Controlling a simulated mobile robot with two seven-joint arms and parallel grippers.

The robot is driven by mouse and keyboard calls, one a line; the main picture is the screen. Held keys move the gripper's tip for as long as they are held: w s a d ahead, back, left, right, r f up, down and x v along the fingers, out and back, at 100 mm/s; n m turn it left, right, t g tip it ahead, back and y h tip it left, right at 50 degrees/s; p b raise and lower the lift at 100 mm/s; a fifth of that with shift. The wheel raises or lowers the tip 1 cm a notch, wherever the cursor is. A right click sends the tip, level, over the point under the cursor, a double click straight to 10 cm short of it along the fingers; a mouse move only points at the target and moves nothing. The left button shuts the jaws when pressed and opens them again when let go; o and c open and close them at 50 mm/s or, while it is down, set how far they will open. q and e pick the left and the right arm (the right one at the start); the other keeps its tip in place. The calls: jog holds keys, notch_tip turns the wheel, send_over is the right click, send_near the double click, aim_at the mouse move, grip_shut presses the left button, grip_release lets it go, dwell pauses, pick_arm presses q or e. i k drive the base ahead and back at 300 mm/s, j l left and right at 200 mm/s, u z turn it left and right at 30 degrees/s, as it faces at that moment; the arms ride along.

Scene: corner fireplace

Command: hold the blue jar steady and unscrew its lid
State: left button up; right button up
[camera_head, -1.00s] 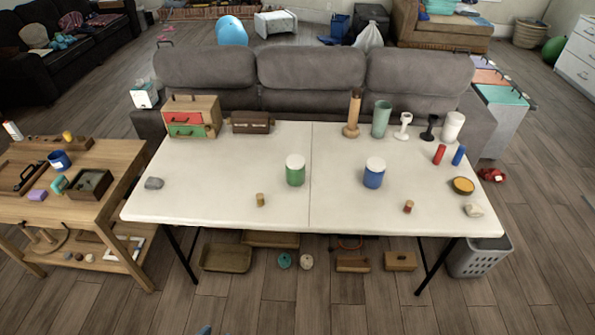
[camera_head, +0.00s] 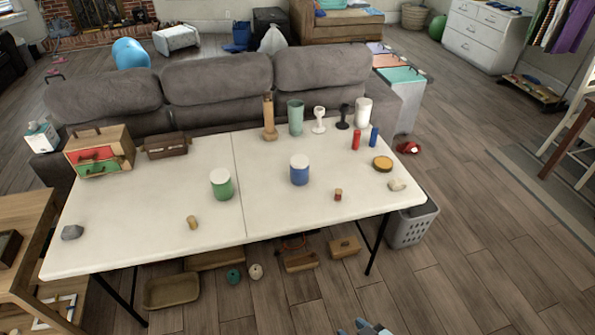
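The blue jar (camera_head: 299,175) stands upright on the right half of the white folding table (camera_head: 130,215). Its white lid (camera_head: 299,160) is on top. A green jar (camera_head: 222,187) with a white lid stands to its left. A small blue-grey piece, apparently the tip of my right gripper (camera_head: 366,328), shows at the bottom edge, well below the table and apart from the jar. Its fingers are too cut off to tell open from shut. My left gripper is out of view.
A small red-and-wood block (camera_head: 338,195) lies to the right of the blue jar. Cups and candlesticks stand behind it, with a teal cup (camera_head: 295,117) among them. A grey sofa (camera_head: 220,90) backs the table. A grey basket (camera_head: 412,224) stands beside it. Floor at right is open.

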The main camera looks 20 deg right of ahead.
aim_at(299, 177)
jog(key=i+l, duration=0.65)
jog(key=i, duration=0.15)
jog(key=i+l, duration=0.6)
jog(key=i, duration=0.15)
